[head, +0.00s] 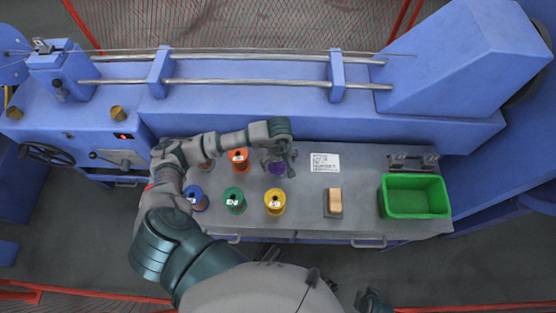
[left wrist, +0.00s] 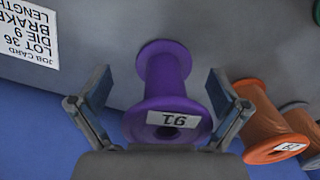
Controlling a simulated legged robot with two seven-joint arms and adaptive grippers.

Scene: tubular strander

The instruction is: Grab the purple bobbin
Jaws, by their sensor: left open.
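The purple bobbin (head: 277,168) stands on the grey bench top, in the back row to the right of the orange bobbin. My left gripper (head: 281,160) is over it and partly hides it in the head view. In the left wrist view the purple bobbin (left wrist: 166,95), with a label reading 91, lies between the two open fingers of my left gripper (left wrist: 160,108). A gap shows on each side, so the fingers do not appear to touch it.
An orange bobbin (head: 238,160) stands close by, also in the left wrist view (left wrist: 266,115). Blue (head: 197,199), green (head: 235,200) and yellow (head: 275,201) bobbins stand in front. A job card (head: 325,163), a wooden-topped block (head: 335,201) and a green bin (head: 414,213) lie to the right.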

